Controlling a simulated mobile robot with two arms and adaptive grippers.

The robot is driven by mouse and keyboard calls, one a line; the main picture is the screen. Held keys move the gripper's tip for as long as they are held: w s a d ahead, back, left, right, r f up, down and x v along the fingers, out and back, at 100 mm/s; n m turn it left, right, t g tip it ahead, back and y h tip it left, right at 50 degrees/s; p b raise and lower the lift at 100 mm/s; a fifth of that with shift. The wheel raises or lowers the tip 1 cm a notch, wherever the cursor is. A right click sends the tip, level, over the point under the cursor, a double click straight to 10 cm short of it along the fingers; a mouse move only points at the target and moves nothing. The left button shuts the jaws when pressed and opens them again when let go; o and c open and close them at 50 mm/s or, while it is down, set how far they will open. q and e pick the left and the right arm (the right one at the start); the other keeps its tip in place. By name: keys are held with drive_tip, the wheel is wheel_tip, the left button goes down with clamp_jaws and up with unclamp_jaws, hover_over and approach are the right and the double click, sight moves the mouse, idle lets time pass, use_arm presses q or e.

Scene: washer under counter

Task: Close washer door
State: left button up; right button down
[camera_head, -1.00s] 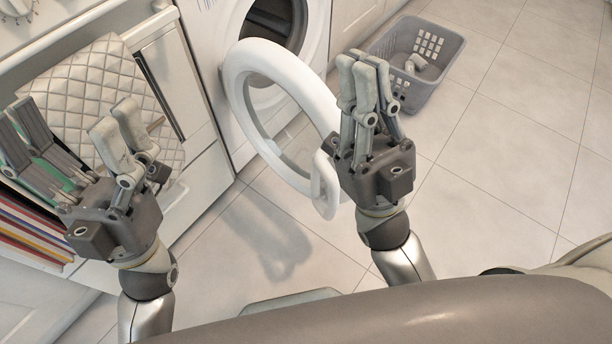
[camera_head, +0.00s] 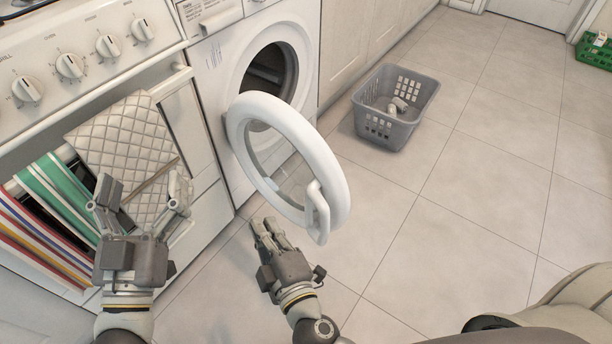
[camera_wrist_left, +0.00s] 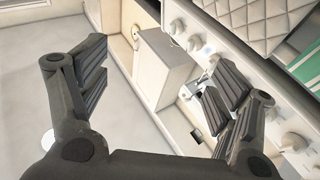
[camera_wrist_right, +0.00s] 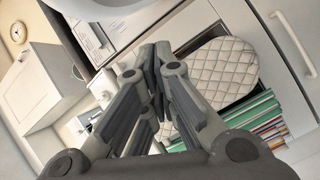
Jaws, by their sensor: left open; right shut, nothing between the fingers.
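The white washer (camera_head: 222,60) stands under the counter with its round door (camera_head: 339,190) swung wide open. The door has a thick white ring, a glass middle and a handle (camera_head: 318,212) on its free edge. My right gripper (camera_head: 268,226) is shut and empty, low and to the left of the handle; in the head view a gap shows between its fingers and the handle. My left gripper (camera_head: 143,190) is open and empty in front of the oven. The right wrist view shows the right fingers (camera_wrist_right: 152,62) together, with part of a white ring at the top edge.
An oven with knobs (camera_head: 70,66) stands left of the washer, with a quilted mitt (camera_head: 125,150) and striped towels (camera_head: 50,190) hanging on it. A grey basket (camera_head: 400,128) sits on the floor to the right. The tiled floor (camera_head: 450,200) is mostly clear.

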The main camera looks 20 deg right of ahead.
drive_tip(key=s+d+h+p, duration=0.2)
drive_tip(key=s+d+h, duration=0.15)
drive_tip(key=h, duration=0.35)
approach(307, 164)
drive_tip(key=w+a, duration=0.2)
drive_tip(key=w, duration=0.1)
drive_tip(key=d, duration=0.1)
drive_tip(key=w+d, duration=0.1)
drive_tip(key=d, duration=0.1)
drive_tip(key=shift+w+f+n+t, duration=0.3)
use_arm(q)
wheel_tip(307, 164, down, 6)
drive_tip(key=g+y, duration=0.1)
drive_tip(key=g, duration=0.3)
drive_tip(key=shift+a, duration=0.45)
drive_tip(key=shift+w, duration=0.1)
use_arm(e)
drive_tip(key=shift+w+d, duration=0.1)
drive_tip(key=shift+d, duration=0.05)
